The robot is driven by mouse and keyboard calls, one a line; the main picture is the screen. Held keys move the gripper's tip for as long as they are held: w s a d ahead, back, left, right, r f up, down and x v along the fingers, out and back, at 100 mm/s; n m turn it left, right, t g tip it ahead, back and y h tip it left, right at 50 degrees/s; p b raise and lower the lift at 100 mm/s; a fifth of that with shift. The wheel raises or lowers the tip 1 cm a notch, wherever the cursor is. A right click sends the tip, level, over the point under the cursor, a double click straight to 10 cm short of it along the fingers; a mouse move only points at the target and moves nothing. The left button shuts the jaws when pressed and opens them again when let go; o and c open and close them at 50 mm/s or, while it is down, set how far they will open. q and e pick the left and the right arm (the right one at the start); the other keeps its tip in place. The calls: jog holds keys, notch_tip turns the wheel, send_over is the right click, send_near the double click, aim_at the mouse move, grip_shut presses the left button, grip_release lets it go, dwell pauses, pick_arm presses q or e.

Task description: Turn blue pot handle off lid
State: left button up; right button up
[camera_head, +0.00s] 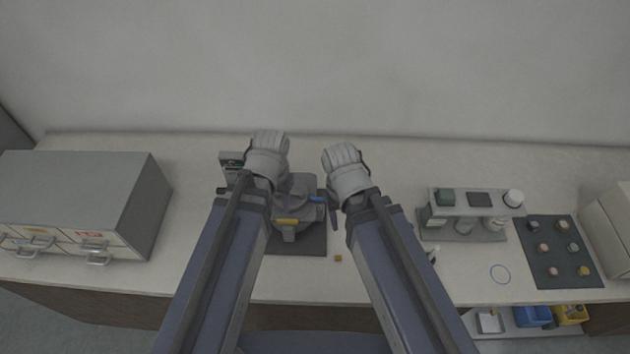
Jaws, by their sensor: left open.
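The mounting press (296,187) is a grey rounded body on a dark square base (314,240), between my two forearms. A small blue handle (317,199) sticks out at its right side. A yellow bar (287,221) crosses its front. My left gripper (228,190) is open, at the left of the press, and mostly hidden behind my own forearm. My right gripper (333,214) is partly hidden below my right wrist, close to the right of the blue handle. I cannot tell whether it touches the handle or how its jaws stand.
A grey drawer cabinet (75,190) stands at the left. A small grey rack (475,205) with jars and a dark mat (558,250) with several knobs are at the right. A tiny yellow cube (338,258) lies before the press. Blue (533,315) and yellow bins (571,313) sit lower right.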

aim_at(318, 198)
pick_arm(q)
jog(key=w+m, duration=0.1)
jog(key=m, duration=0.1)
jog(key=w+d+m, duration=0.1)
jog(key=w+m, duration=0.1)
jog(key=w+d+m, duration=0.1)
jog(key=w+m, duration=0.1)
jog(key=shift+w+r+m, duration=0.2)
jog(key=shift+r+m, duration=0.1)
jog(key=d+m, duration=0.2)
jog(key=m, duration=0.1)
jog(key=w+d+m, duration=0.1)
jog(key=d+m, duration=0.2)
jog(key=w+d+m, duration=0.1)
jog(key=d+m, duration=0.1)
jog(key=shift+w+d+m, duration=0.15)
jog(key=shift+d+m, duration=0.1)
jog(key=shift+m, duration=0.15)
jog(key=shift+d+r+m, duration=0.1)
jog(key=shift+d+m, duration=0.3)
jog(key=shift+m, duration=0.1)
notch_tip(318, 198, down, 8)
jog(key=b, duration=0.7)
jog(key=shift+r, duration=0.1)
jog(key=shift+c, duration=0.4)
grip_shut()
